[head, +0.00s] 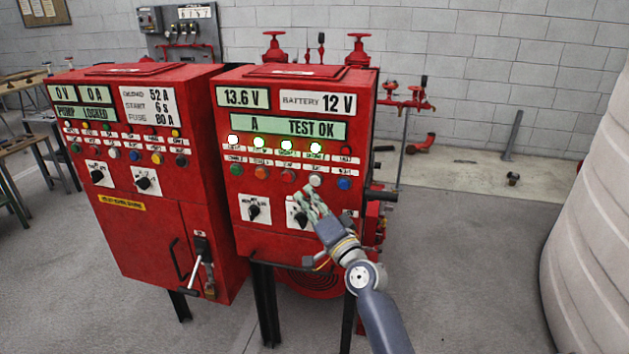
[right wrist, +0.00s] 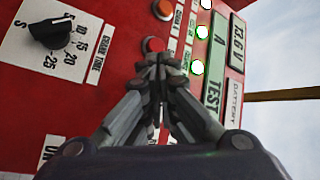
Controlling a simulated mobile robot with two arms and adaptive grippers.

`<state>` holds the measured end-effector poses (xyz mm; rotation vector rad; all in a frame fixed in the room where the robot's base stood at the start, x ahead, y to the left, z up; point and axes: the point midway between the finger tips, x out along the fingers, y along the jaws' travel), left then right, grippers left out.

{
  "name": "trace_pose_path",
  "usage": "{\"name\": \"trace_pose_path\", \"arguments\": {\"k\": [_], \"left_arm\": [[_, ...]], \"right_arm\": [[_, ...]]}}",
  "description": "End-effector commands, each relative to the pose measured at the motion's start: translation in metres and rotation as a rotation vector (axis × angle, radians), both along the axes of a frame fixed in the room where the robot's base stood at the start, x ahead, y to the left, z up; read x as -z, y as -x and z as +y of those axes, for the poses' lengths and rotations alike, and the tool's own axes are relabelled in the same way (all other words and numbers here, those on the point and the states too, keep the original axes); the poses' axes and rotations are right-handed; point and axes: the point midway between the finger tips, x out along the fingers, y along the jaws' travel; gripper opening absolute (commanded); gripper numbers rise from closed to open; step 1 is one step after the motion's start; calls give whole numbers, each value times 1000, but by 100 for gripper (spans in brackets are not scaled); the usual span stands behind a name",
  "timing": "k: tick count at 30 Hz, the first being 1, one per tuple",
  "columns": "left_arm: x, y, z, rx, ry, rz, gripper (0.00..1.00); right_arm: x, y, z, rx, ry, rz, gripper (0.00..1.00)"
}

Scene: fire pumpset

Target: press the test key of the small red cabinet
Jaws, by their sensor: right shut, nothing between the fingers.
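The small red cabinet (head: 299,238) is the right one of two. Its green display (head: 289,129) reads "A TEST OK", and several lamps (head: 287,145) below it are lit. A row of coloured round keys runs under the lamps, with a pale key (head: 315,180) near the right end. My right gripper (head: 312,192) is shut and empty, its fingertips at or just below the pale key. In the right wrist view the fingertips (right wrist: 160,66) are together in front of the panel, beside a red key (right wrist: 154,44). Contact cannot be told. Key labels are too small to read.
A larger red cabinet (head: 160,228) stands to the left. Rotary knobs (head: 254,211) sit below the keys. Red pipes and valves (head: 360,54) are behind. A large pale ribbed tank (head: 594,220) stands at right. The floor (head: 470,270) between is clear.

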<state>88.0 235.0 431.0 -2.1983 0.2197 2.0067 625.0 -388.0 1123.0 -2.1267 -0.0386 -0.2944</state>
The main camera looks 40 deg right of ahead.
Motion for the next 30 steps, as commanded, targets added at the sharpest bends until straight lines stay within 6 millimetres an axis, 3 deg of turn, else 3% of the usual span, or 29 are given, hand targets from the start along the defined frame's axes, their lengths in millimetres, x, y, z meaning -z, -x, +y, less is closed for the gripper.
{"name": "trace_pose_path", "arguments": {"k": [12,30], "left_arm": [[-14,0,0,0,0,0,0],[-14,0,0,0,0,0,0]], "right_arm": [[-1,24,27,0,-2,-1,0],[-1,24,28,0,-1,-1,0]]}}
